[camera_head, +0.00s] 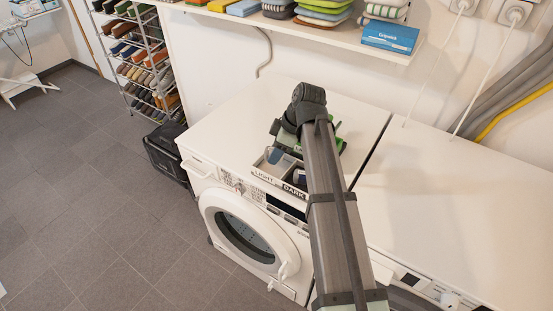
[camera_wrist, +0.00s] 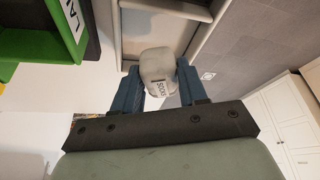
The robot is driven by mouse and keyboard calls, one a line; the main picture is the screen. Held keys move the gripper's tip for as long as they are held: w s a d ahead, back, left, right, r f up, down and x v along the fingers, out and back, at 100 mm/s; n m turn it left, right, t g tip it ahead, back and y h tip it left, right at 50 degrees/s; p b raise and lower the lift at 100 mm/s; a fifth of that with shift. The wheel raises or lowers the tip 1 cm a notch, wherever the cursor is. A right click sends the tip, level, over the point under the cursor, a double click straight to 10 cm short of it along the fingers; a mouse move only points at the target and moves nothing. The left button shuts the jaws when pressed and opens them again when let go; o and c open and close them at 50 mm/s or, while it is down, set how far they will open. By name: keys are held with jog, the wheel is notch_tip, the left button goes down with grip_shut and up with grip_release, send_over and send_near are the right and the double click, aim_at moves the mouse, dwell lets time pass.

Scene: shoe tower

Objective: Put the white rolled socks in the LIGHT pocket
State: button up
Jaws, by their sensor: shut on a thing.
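The white rolled socks (camera_wrist: 158,66), with a printed label, are between the two blue fingers of my gripper (camera_wrist: 158,82) in the wrist view. My gripper is shut on them. The two-pocket tray is on the washing machine top in the head view, with the LIGHT pocket's label (camera_head: 264,177) on the left and the DARK label (camera_head: 294,190) on the right. My arm covers the tray's right side and hides the socks there. A pale tray-like edge (camera_wrist: 150,38) shows just beyond the socks in the wrist view; whether they are inside a pocket I cannot tell.
A green box (camera_wrist: 40,40) with a partly visible label is left in the wrist view. The washing machine (camera_head: 250,225) stands below the tray. A shelf (camera_head: 300,30) with folded cloths and a blue box (camera_head: 390,36) hangs behind. The right-hand machine top (camera_head: 460,200) is clear.

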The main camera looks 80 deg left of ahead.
jog(key=shift+f, duration=1.75)
jog(key=shift+f, duration=0.1)
jog(key=o, duration=0.8)
jog(key=shift+c, duration=0.2)
jog(key=v, duration=1.2)
